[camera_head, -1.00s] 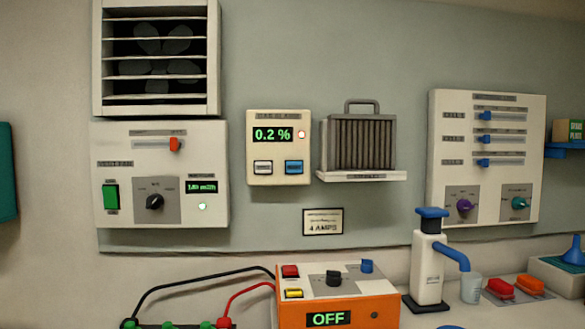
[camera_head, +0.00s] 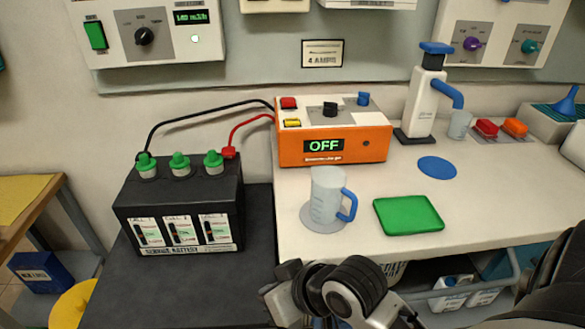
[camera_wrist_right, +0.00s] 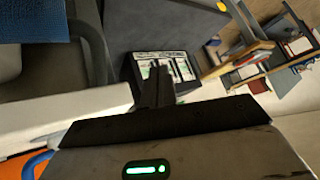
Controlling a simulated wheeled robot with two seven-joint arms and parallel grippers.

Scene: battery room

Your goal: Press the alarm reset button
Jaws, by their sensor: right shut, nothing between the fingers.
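The gas alarm panel shows in the head view only as its bottom edge (camera_head: 275,5) at the top of the picture. Its buttons and readout are cut off above the frame, so the alarm reset button is out of view. My right gripper (camera_wrist_right: 158,78) shows in the right wrist view with its dark fingers together and nothing between them. Beyond the fingers is the black battery. Parts of my arm show low in the head view, in front of the bench. My left gripper is not in view.
An orange charger (camera_head: 332,147) reading OFF stands on the white bench. A jug (camera_head: 325,195), green tray (camera_head: 408,215), and pump bottle (camera_head: 424,105) are also there. The black battery (camera_head: 180,205), with cables attached, sits left. A ventilation panel (camera_head: 150,35) is above.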

